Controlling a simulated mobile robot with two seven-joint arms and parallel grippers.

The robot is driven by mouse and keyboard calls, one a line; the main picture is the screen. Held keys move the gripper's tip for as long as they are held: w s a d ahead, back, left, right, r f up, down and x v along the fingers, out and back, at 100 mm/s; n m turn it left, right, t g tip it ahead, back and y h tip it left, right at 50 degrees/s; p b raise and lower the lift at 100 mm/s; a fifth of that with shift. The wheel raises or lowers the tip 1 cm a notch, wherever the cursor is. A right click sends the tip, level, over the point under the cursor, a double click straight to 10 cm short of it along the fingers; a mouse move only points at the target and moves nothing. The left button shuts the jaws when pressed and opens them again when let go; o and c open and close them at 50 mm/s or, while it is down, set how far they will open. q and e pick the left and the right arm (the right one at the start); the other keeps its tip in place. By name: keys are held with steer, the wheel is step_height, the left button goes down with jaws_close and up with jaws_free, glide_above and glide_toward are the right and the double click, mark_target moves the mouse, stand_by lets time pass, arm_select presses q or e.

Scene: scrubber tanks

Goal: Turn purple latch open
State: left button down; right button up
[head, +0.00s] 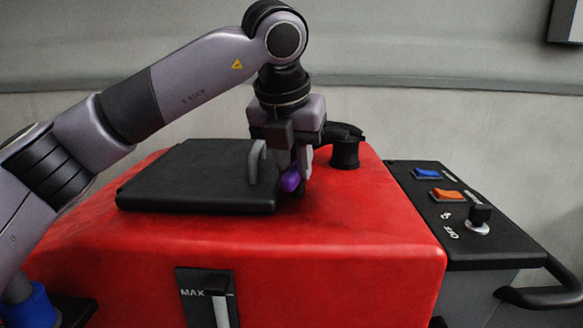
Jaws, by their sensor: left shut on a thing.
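The purple latch (290,181) sits on top of the red tank (340,225), just right of the edge of the black lid (195,178). The lid lies flat and looks closed. My left gripper (297,168) points down and is shut on the purple latch, hiding its upper part. My right gripper is not in view.
A black fitting (345,152) stands on the tank right behind the gripper. At right is a black control panel (420,190) with a blue switch (427,173), an orange switch (447,194) and a knob (479,218). The front right tank top is clear.

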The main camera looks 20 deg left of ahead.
arm_select(q)
steer(key=shift+d+f+n+y, duration=0.15)
steer(key=shift+n+y, duration=0.1)
steer(key=shift+n, duration=0.35)
steer(key=shift+d+f+n+y, duration=0.15)
steer(key=shift+n+y, duration=0.1)
steer(key=shift+n, duration=0.35)
steer(key=shift+n+b, duration=0.3)
steer(key=shift+b, duration=0.05)
steer(key=c, duration=0.9)
jaws_free()
steer(key=shift+c, duration=0.2)
steer(key=shift+r, duration=0.1)
steer(key=shift+s+r, duration=0.15)
steer(key=shift+r, duration=0.45)
steer(key=v, duration=0.6)
steer(key=shift+d, duration=0.15)
